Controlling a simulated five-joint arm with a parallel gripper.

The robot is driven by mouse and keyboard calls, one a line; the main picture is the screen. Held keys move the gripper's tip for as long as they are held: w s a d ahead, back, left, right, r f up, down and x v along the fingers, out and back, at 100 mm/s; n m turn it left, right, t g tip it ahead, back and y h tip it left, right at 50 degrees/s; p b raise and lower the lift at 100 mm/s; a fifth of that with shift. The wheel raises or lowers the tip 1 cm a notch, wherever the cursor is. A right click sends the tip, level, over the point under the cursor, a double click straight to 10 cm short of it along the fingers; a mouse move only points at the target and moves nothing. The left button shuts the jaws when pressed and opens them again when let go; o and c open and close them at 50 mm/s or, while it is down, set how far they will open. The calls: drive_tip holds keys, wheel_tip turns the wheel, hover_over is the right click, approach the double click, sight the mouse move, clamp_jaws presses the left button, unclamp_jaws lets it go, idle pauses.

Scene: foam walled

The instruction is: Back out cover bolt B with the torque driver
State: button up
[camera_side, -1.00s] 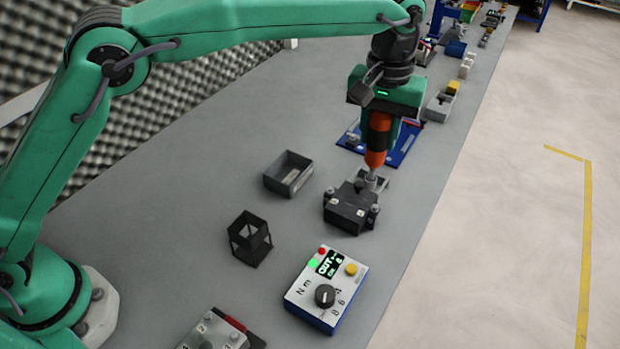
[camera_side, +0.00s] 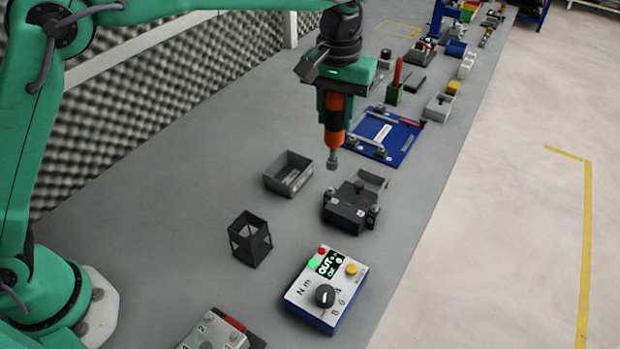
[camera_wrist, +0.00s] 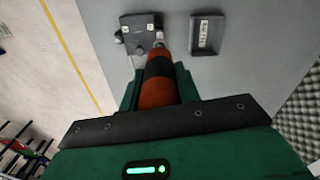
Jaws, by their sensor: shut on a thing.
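My gripper (camera_side: 335,108) is shut on the upright orange and black torque driver (camera_side: 334,137), also seen in the wrist view (camera_wrist: 158,92). The driver's tip is in the air, over the gap between the grey tray (camera_side: 275,183) and the dark cover block (camera_side: 345,213). A grey, wider piece sits at the tip; I cannot tell whether it is a socket or a bolt. The block carries bolts at its far side (camera_side: 358,187) and right side (camera_side: 373,210); its bolt letters are too small to read. The tray also shows in the wrist view (camera_wrist: 207,48).
A control box (camera_side: 325,295) with a dial and a display reading "OUT" stands in front. An empty black open-frame holder (camera_side: 250,240) stands left of it. A blue fixture plate (camera_side: 400,150) lies behind the block. Bare bench lies left of the tray.

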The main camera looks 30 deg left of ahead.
sight(334, 138)
drive_tip(key=shift+f, duration=0.1)
drive_tip(key=shift+f, duration=3.45)
idle(0.7)
drive_tip(key=shift+r, duration=0.65)
idle(1.0)
drive_tip(key=shift+r, duration=2.35)
